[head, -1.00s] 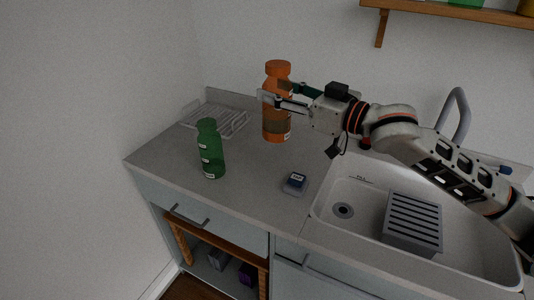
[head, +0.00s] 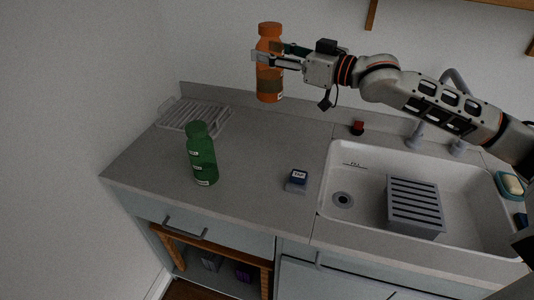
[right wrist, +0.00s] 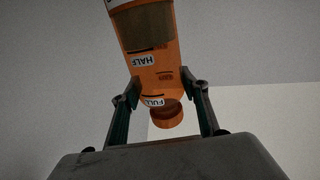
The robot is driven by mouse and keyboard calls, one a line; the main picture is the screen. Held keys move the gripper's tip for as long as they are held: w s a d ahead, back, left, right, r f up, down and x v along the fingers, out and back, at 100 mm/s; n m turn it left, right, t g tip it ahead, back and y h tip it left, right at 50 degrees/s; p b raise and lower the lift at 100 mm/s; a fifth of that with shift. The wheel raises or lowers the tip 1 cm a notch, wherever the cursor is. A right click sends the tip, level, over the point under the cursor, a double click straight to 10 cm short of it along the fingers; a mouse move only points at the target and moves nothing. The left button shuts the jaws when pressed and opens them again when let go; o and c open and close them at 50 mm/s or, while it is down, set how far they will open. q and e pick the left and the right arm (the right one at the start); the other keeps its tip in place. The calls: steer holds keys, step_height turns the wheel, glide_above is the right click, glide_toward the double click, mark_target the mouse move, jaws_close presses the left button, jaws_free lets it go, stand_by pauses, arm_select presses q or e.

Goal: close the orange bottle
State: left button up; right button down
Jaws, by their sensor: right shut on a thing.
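The orange bottle (head: 269,82) is upright in the head view, above the back of the counter. My right gripper (head: 268,58) is shut on its upper part, coming from the right. The right wrist view shows the orange bottle (right wrist: 155,60) between the two fingers of the right gripper (right wrist: 160,80), upside down in the picture, with "HALF" and "FULL" labels. Its top end is a round orange piece; I cannot tell whether this is a cap or an open neck. My left gripper is in neither view.
A green bottle (head: 202,160) stands on the counter (head: 245,155). A small dark-topped box (head: 297,181) is near the sink (head: 335,215), which holds a grey slatted block (head: 414,205). A white rack (head: 195,117) lies at the back left. The counter's middle is clear.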

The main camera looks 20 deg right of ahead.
step_height(320, 180, down, 16)
steer(key=b, duration=0.2)
steer(key=shift+r, duration=0.2)
steer(key=shift+f+b, duration=0.45)
steer(key=shift+f, duration=1.8)
steer(key=shift+f, duration=0.15)
steer(key=c, duration=1.1)
jaws_free()
